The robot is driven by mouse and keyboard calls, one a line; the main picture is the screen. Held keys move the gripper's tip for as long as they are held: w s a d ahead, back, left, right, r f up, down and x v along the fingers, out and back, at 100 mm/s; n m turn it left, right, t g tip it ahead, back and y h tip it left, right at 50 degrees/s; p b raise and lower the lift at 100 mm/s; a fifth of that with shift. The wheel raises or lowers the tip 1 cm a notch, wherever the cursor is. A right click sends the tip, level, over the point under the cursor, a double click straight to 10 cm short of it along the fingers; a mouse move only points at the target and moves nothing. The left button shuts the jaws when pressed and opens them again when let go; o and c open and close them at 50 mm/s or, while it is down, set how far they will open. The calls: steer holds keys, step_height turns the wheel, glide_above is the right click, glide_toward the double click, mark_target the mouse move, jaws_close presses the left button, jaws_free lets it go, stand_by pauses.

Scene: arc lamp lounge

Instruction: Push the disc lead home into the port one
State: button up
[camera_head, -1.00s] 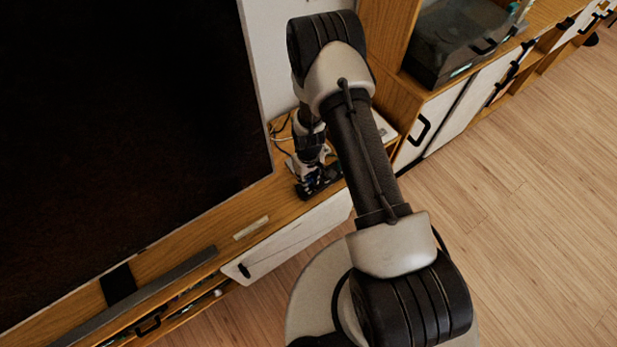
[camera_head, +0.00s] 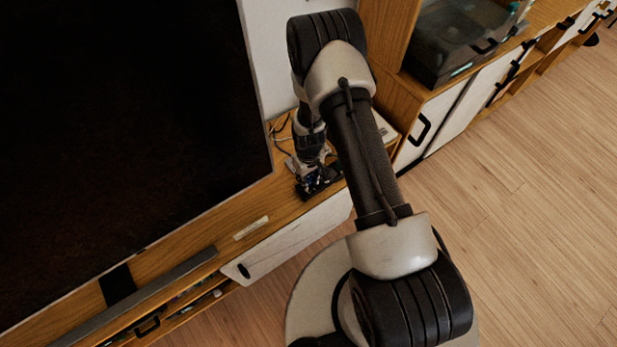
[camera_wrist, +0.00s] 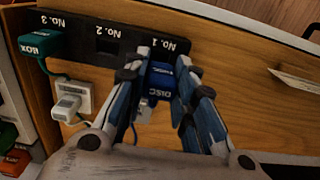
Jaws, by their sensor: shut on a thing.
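My gripper (camera_wrist: 163,62) is shut on the disc lead's blue plug (camera_wrist: 160,76), marked DISC, with one finger on each side. The plug is at the No. 1 place of a black port strip (camera_wrist: 75,30). The plug and fingers cover port one, so I cannot tell how deep the plug sits. Port No. 2 (camera_wrist: 107,46) shows as an empty dark opening. A green plug (camera_wrist: 40,42) marked BOX is at No. 3. In the head view my gripper (camera_head: 312,186) is low over the wooden cabinet top, partly hidden by my arm.
A white plug (camera_wrist: 68,104) on a pale plate is left of my gripper in the wrist view. Green and red items (camera_wrist: 12,160) lie at the lower left. A large dark screen (camera_head: 120,130) stands beside my arm. A white pull-down front (camera_head: 290,238) hangs below the cabinet top.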

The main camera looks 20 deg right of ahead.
mark_target(309, 176)
steer(key=shift+f, duration=0.15)
steer(key=shift+f+b, duration=0.35)
steer(key=shift+b, duration=0.05)
steer(key=shift+f+b, duration=1)
steer(key=shift+f, duration=0.15)
steer(key=o, duration=1.1)
steer(key=shift+c, duration=0.2)
steer(key=shift+r, duration=0.1)
step_height(309, 176, up, 12)
